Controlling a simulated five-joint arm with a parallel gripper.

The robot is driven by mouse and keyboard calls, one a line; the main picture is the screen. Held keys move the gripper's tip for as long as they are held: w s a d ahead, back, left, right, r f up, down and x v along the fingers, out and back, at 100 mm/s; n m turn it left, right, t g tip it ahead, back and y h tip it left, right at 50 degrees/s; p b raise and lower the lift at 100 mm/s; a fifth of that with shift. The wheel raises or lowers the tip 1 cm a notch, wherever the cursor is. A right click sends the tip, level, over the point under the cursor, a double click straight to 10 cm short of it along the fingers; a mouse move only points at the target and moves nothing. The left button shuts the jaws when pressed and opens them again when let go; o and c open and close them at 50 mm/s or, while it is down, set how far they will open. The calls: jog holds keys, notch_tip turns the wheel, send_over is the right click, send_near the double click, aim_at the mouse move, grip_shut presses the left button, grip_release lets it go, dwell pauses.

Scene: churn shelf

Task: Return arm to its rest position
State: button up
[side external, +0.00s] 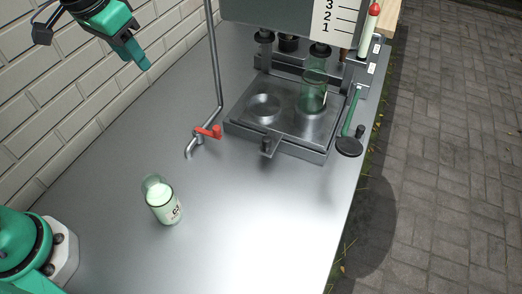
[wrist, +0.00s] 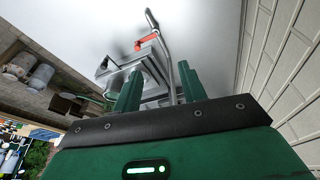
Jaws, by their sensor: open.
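My gripper (side external: 143,64) is raised at the top left in the side view, near the white brick wall, well away from the bottles. In the wrist view its two green fingers (wrist: 160,84) stand apart with nothing held between them. A glass bottle with pale milky contents (side external: 163,203) stands on the metal counter at the lower left. A clear green glass bottle (side external: 313,95) stands on the right seat of a metal tray (side external: 240,122). The tray's left round seat (side external: 264,107) is empty.
A pipe with a red-handled tap (side external: 208,131) stands left of the tray. A panel with numbers (side external: 337,18) hangs above the tray, partly out of frame. A green lever with a black knob (side external: 348,146) is at its right. The counter's middle (side external: 245,215) is clear.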

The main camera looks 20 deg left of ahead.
jog(key=s+a+f+n+t, duration=0.2)
jog(key=s+a+f, duration=0.1)
jog(key=s+a, duration=0.7)
jog(key=shift+s+t+y, duration=0.3)
jog(key=shift+s+y, duration=0.1)
jog(key=shift+s, duration=0.85)
jog(key=shift+f, duration=0.1)
